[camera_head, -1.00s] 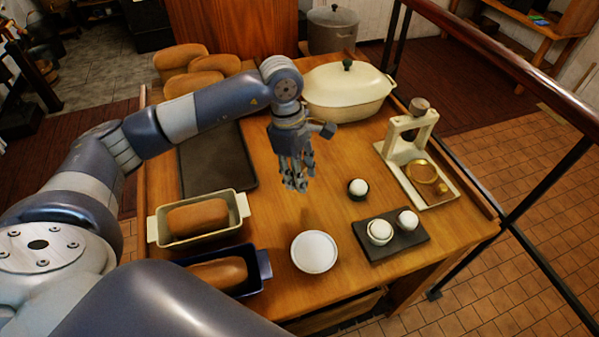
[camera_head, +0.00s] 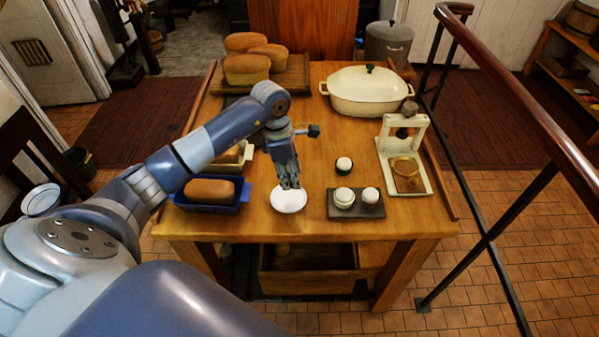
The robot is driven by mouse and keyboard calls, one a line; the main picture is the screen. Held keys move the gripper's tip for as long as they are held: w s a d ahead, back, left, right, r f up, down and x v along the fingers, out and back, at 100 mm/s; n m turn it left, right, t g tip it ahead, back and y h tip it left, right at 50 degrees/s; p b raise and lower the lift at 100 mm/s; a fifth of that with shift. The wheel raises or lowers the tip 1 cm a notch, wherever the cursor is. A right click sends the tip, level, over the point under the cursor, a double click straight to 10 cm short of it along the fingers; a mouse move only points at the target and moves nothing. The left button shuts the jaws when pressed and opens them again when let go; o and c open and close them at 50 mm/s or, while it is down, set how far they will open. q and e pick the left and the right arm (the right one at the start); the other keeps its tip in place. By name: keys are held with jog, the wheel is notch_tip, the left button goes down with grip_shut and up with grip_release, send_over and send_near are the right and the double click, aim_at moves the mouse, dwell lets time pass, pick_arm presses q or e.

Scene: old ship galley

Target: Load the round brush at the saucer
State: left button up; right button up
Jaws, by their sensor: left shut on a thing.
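The saucer (camera_head: 290,203) is a small white round dish near the front edge of the wooden table. My left gripper (camera_head: 290,186) points down over the saucer's back part, its fingertips overlapping the rim in the picture. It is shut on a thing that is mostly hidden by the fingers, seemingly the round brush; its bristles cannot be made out. I cannot tell whether the tip touches the saucer. My right gripper is not in view.
A blue loaf tin (camera_head: 242,205) stands left, a cream press (camera_head: 427,178) right, a cream casserole (camera_head: 367,92) behind. A railing (camera_head: 499,65) runs along the right.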

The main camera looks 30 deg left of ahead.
aim_at(290, 198)
pick_arm(q)
jog(key=shift+s+a+f, duration=0.1)
jog(key=shift+a+f, duration=0.1)
jog(key=shift+f, duration=0.05)
jog(key=shift+w+a+f+b, duration=0.1)
jog(key=shift+a+f+b, duration=0.15)
jog(key=shift+f, duration=0.25)
jog(key=shift+w+a+f+b, duration=0.1)
jog(key=shift+a+f+b, duration=0.15)
jog(key=shift+f, duration=0.65)
jog(key=shift+d+f+b, duration=0.2)
jog(key=shift+f+b, duration=0.95)
jog(key=shift+f, duration=0.55)
jog(key=shift+s, duration=0.1)
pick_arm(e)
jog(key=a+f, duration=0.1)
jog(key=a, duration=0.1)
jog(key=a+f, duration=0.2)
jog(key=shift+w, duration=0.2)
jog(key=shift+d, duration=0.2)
pick_arm(q)
jog(key=shift+f, duration=0.3)
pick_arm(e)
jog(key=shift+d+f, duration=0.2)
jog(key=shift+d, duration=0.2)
pick_arm(q)
jog(key=shift+f+b, duration=0.2)
jog(key=shift+b, duration=0.25)
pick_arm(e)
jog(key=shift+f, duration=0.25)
